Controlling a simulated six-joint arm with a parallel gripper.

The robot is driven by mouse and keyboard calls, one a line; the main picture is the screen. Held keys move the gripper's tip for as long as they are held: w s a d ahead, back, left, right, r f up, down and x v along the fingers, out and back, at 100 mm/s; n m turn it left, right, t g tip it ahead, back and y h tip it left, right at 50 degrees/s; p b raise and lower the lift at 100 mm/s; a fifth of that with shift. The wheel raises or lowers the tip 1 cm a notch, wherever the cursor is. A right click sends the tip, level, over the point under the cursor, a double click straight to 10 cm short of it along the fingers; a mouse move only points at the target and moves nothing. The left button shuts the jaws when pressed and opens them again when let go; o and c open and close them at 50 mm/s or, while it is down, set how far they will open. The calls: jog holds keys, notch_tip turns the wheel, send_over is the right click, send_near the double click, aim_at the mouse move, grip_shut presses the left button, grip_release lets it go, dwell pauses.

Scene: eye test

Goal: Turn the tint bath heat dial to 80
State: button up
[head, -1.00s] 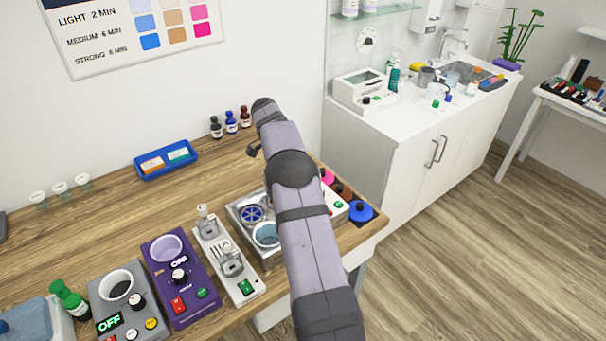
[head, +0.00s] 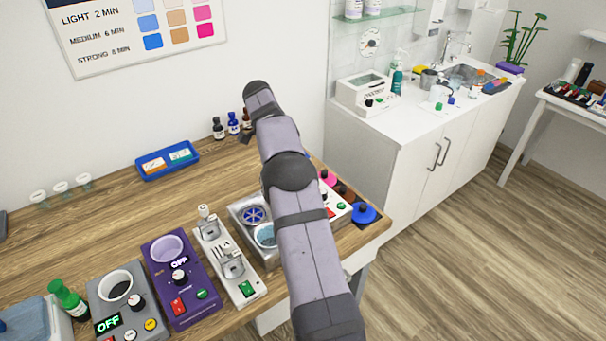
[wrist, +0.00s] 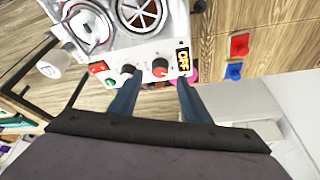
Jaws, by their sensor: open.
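The tint bath is a metal-topped unit with a white front panel (wrist: 143,56), seen upside down in the wrist view. The panel bears a red dial (wrist: 160,67), a black dial (wrist: 127,70), a red button (wrist: 97,67), a green button and a display (wrist: 183,58) reading OFF. I cannot read which dial is heat. In the head view the tint bath (head: 237,214) is partly behind my arm, and my gripper is hidden.
Left of the bath stand a white unit with metal fittings (head: 221,254), a purple warmer (head: 190,306) and a grey warmer (head: 115,315). Coloured knobbed items (head: 363,212) lie close on its right. A blue tray (head: 167,161) and small bottles stand behind.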

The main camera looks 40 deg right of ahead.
jog(key=shift+v, duration=1.15)
jog(key=s+a+f+n+t+y, duration=0.1)
jog(key=s+a+f+n+y, duration=0.1)
jog(key=s+a+n, duration=0.9)
jog(key=s+a+f+n+y, duration=0.25)
jog(key=s+a+n, duration=0.5)
jog(key=a, duration=0.55)
jog(key=s+a+f+n, duration=0.2)
jog(key=s, duration=0.3)
jog(key=s+a+f+n, duration=0.2)
jog(key=s, duration=0.4)
notch_tip(320, 180, down, 9)
jog(key=b, duration=0.9)
jog(key=shift+w, duration=0.25)
